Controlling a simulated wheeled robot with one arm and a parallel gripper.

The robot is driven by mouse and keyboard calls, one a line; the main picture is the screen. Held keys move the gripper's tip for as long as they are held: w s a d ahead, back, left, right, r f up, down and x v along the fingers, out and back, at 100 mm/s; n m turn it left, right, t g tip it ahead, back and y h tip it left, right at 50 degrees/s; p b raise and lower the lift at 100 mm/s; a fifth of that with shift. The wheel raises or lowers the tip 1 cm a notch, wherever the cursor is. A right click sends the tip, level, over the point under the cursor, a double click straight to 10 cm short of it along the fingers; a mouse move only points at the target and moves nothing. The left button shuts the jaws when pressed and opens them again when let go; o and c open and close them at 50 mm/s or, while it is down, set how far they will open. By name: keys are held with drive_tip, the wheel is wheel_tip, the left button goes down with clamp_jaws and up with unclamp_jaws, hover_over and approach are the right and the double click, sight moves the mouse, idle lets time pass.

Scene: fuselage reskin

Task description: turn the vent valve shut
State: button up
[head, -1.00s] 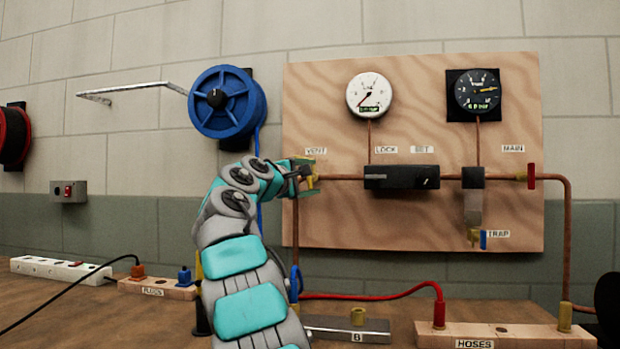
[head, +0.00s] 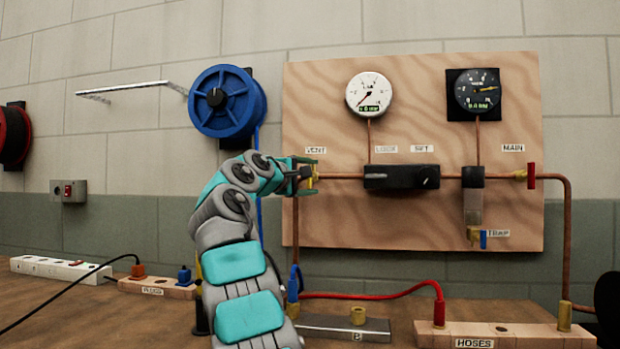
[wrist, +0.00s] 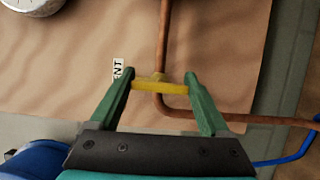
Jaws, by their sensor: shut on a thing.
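The vent valve has a yellow handle (wrist: 160,87), seen small at the left end of the copper pipe in the head view (head: 312,178), under the VENT label (head: 315,150). My gripper (head: 310,175) reaches it from the left. In the wrist view my gripper (wrist: 160,76) has its two green fingers at the two ends of the handle, shut on it. The handle lies across the straight pipe run (wrist: 164,40), close to the pipe's bend. The valve body is partly hidden behind the handle.
The plywood board (head: 420,220) carries a white gauge (head: 369,94), a dark gauge (head: 478,90), a black regulator box (head: 401,177) and a red main handle (head: 531,175). A blue reel (head: 227,101) hangs left of the board. The bench (head: 100,320) holds hose and plug blocks.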

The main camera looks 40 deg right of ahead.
drive_tip(key=shift+f, duration=0.1)
drive_tip(key=o, duration=1.2)
drive_tip(key=b+v, duration=0.2)
drive_tip(key=v, duration=0.5)
drive_tip(key=shift+s+a, duration=0.15)
drive_tip(key=shift+a, duration=0.2)
drive_tip(key=shift+a, duration=0.1)
